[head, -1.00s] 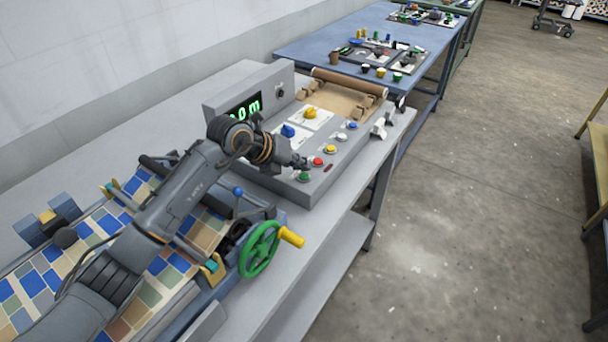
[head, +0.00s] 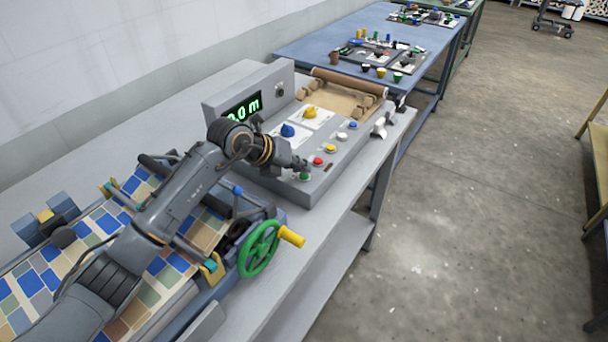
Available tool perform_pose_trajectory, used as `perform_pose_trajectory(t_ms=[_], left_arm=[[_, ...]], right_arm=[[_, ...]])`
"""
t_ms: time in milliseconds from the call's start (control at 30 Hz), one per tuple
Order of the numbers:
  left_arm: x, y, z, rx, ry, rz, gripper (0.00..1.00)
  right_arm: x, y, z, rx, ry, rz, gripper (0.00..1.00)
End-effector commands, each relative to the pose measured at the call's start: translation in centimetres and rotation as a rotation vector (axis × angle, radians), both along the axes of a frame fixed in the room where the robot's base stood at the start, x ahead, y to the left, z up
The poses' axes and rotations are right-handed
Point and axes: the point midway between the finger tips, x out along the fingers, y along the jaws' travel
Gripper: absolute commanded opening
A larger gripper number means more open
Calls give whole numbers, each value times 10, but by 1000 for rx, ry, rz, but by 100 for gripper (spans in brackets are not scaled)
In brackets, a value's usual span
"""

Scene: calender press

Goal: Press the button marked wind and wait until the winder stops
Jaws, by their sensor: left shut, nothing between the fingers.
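My left gripper (head: 304,166) is shut and empty. Its fingertips are just above and behind the green button (head: 305,176) at the near end of the control box's sloped panel; I cannot tell if they touch it. A red button (head: 318,161), a yellow button (head: 331,148), a white button (head: 341,136) and a blue button (head: 352,125) run away along the same edge. The button labels are too small to read. The green display (head: 244,108) ends in "0 m", its left part unclear. A brown roll (head: 348,83) lies across the winder end. My right gripper is not in view.
The calender (head: 130,240) with its tiled sheet stands at the left, with a green handwheel (head: 259,249) at its front. A blue table (head: 315,42) stands behind.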

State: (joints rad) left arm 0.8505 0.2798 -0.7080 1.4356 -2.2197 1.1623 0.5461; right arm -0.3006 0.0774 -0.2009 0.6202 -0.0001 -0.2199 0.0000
Motion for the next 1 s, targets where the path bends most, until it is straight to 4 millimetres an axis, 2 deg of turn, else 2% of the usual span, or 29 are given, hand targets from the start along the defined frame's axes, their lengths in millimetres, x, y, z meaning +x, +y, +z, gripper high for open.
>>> perform_pose_trajectory(t_ms=[1000], left_arm=[[0,0,-8,1,1,0,0]], right_arm=[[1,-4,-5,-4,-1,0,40]])
